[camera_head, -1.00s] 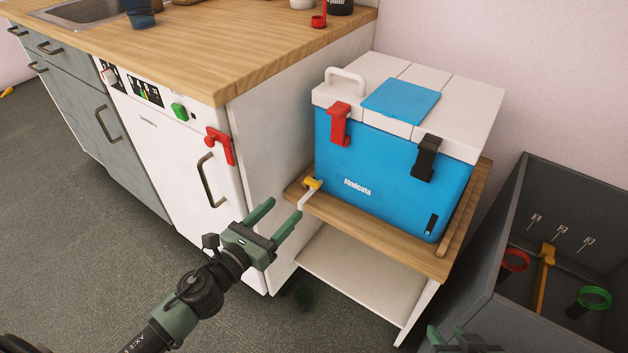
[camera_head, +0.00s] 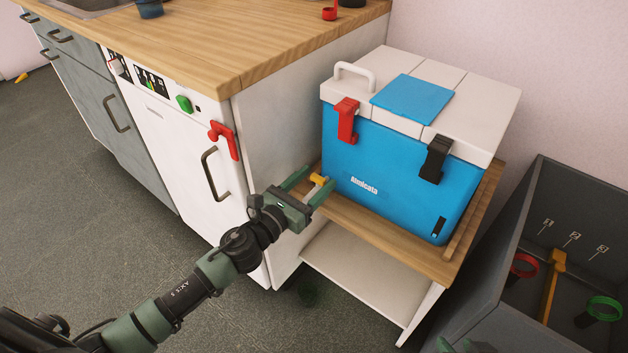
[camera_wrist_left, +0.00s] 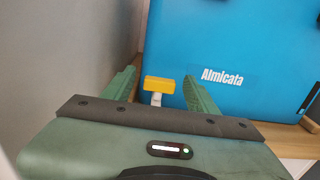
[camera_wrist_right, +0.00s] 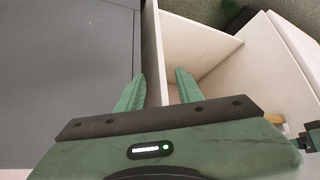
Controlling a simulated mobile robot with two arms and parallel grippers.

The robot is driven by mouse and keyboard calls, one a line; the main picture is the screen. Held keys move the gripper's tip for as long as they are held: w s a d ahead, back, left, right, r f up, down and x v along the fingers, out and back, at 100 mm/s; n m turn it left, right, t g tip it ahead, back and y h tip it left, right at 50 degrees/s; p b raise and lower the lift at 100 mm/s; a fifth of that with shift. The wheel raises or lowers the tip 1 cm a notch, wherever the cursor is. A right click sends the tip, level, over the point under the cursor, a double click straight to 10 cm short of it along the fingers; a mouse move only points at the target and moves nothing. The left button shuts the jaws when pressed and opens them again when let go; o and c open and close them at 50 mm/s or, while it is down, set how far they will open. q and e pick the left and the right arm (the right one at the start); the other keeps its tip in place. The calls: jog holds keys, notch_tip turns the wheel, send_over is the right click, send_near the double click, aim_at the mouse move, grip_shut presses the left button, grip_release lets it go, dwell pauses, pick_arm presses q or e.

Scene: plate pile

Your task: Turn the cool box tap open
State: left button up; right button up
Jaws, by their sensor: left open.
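The blue cool box (camera_head: 385,190) with a white lid stands on a wooden-topped stand. Its tap has a yellow handle (camera_head: 317,179) and a pale spout at the lower left of the box. My left gripper (camera_head: 312,182) is open, with its fingers either side of the tap. In the left wrist view the yellow tap handle (camera_wrist_left: 159,84) sits between the two open fingers (camera_wrist_left: 158,88), and neither finger visibly touches it. My right gripper (camera_wrist_right: 160,92) is open and empty in the right wrist view, over the stand's side; only its tips show at the bottom of the head view.
A white dishwasher (camera_head: 170,150) with a red handle piece (camera_head: 224,138) stands left of the stand (camera_head: 400,245). A grey bin (camera_head: 520,215) holding red, yellow and green items is at the right.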

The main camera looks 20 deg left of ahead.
pick_arm(q)
grip_shut()
